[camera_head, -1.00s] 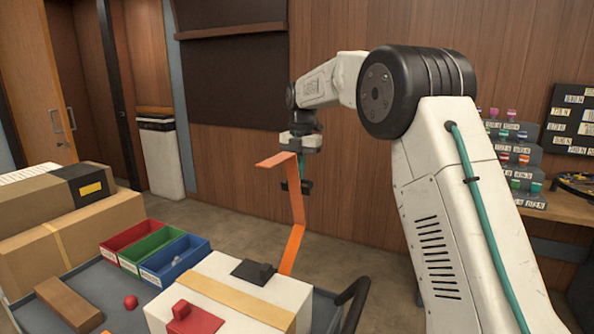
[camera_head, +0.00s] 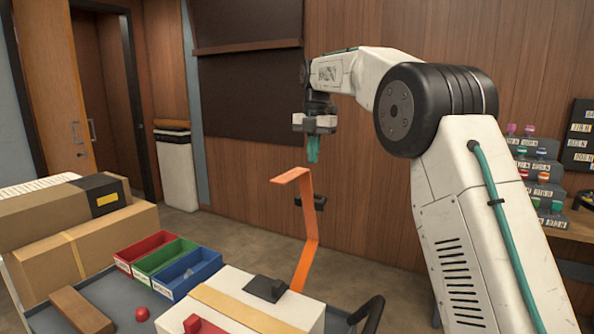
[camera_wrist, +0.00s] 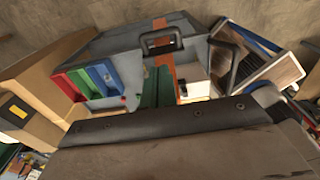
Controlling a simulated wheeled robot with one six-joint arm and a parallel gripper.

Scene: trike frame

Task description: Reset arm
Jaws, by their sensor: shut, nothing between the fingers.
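My gripper (camera_head: 313,150) hangs pointing down from my white arm, above and just right of the top of a bent orange strip, apart from it. Its teal fingers are together with nothing between them. The teal fingers also show in the wrist view (camera_wrist: 157,88), pointing down toward the cart area. My arm is raised and reaches left from its black shoulder joint.
The orange strip (camera_head: 305,225) rises beside a white box (camera_head: 240,305) on a grey cart. Red (camera_head: 143,247), green and blue bins (camera_head: 190,275) and cardboard boxes (camera_head: 90,245) stand left. A rack with colored items (camera_head: 540,165) is at right.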

